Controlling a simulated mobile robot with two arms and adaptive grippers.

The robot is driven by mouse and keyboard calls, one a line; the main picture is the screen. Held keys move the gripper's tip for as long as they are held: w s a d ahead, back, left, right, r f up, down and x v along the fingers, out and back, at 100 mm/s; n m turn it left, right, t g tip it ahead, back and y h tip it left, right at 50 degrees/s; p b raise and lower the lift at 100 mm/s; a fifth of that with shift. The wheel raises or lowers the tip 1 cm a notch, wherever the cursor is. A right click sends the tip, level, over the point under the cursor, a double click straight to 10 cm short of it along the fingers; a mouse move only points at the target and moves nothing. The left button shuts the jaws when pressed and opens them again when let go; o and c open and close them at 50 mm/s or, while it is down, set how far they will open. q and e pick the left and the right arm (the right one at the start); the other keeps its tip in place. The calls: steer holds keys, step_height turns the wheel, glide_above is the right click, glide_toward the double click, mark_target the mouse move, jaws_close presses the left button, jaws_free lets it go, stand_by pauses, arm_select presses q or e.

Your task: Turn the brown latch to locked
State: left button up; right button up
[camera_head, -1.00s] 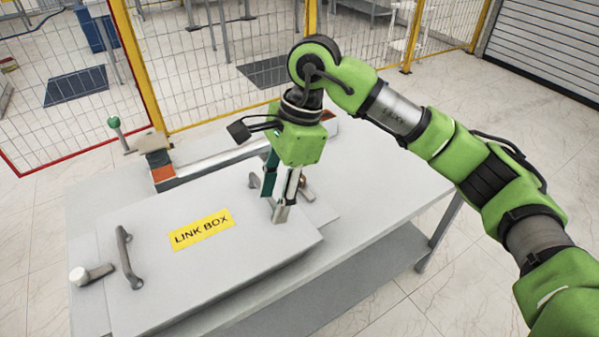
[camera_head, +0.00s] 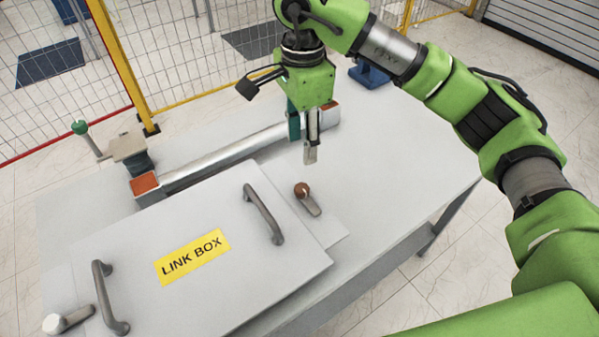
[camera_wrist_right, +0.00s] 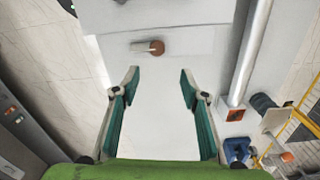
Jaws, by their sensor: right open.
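The brown latch (camera_head: 302,189) has a round brown knob with a short grey lever that points down and to the right in the head view. It sits on the grey plate at the right end of the link box (camera_head: 215,285). In the right wrist view the latch (camera_wrist_right: 157,47) lies ahead of the fingertips, with its grey lever to the left of the knob. My right gripper (camera_head: 310,155) is above and behind the latch in the head view, apart from it. Its fingers (camera_wrist_right: 160,72) are open with nothing between them. My left gripper is not in view.
The link box lid has two grey handles, a left one (camera_head: 108,300) and a right one (camera_head: 263,214) near the latch. A metal bar (camera_head: 225,154) runs behind the box. A blue object (camera_head: 369,74) stands at the table's back. The table's right side (camera_head: 420,150) is clear.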

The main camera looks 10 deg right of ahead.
steer(key=p, duration=0.2)
glide_toward(302, 188)
steer(key=shift+s+f, duration=0.25)
steer(key=f, duration=0.2)
steer(key=f+p, duration=0.1)
steer(key=f, duration=0.3)
steer(key=shift+w+f, duration=0.2)
steer(key=shift+w, duration=0.1)
steer(key=shift+f+p, duration=0.35)
steer(key=shift+f, duration=0.55)
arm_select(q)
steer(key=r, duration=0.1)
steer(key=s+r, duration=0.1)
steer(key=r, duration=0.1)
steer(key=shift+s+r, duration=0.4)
arm_select(e)
steer(key=c, duration=1.1)
